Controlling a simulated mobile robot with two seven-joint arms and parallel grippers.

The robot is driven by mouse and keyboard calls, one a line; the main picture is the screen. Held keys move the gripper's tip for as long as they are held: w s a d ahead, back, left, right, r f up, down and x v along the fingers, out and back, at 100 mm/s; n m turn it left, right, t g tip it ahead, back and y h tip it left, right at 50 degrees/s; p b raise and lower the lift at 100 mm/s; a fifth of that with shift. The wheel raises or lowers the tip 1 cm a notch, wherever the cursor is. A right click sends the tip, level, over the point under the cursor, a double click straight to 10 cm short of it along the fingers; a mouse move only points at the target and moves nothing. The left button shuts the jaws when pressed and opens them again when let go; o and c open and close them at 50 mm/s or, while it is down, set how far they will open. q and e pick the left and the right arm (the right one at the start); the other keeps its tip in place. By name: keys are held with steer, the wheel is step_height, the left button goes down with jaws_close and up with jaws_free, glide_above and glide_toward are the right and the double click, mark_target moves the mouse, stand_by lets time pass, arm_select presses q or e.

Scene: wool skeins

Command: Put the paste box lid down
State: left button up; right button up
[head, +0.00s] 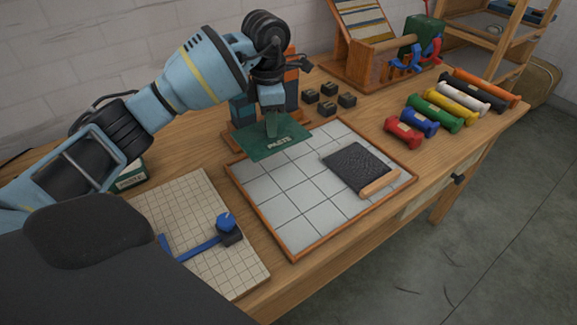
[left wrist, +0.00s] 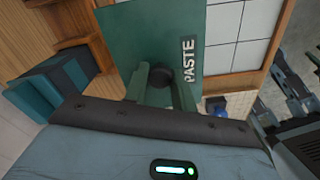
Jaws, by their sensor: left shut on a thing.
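The paste box lid (head: 266,149) is a flat dark green plate with white PASTE lettering. It also shows in the left wrist view (left wrist: 133,28), with a dark round knob between my fingers. My left gripper (head: 271,128) is shut on this knob, and the lid looks roughly level. In the head view the lid overlaps the back left corner of the tiled tray (head: 309,240); I cannot tell whether it touches anything below. A dark green box (head: 131,179) with a pale label stands at the table's left, partly hidden behind my left arm. My right gripper is not in view.
A black pad with a wooden handle (head: 357,168) lies on the tray. A gridded board (head: 185,208) with a blue tool (head: 205,246) is at front left. Several small black blocks (head: 327,109) stand behind the tray. Colored skeins (head: 436,118) lie at right.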

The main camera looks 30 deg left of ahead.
arm_select(q)
steer(key=shift+f, duration=4.95)
steer(key=shift+f, duration=0.2)
steer(key=o, duration=1)
steer(key=shift+r, duration=0.3)
step_height(320, 180, up, 12)
steer(key=shift+f, duration=0.15)
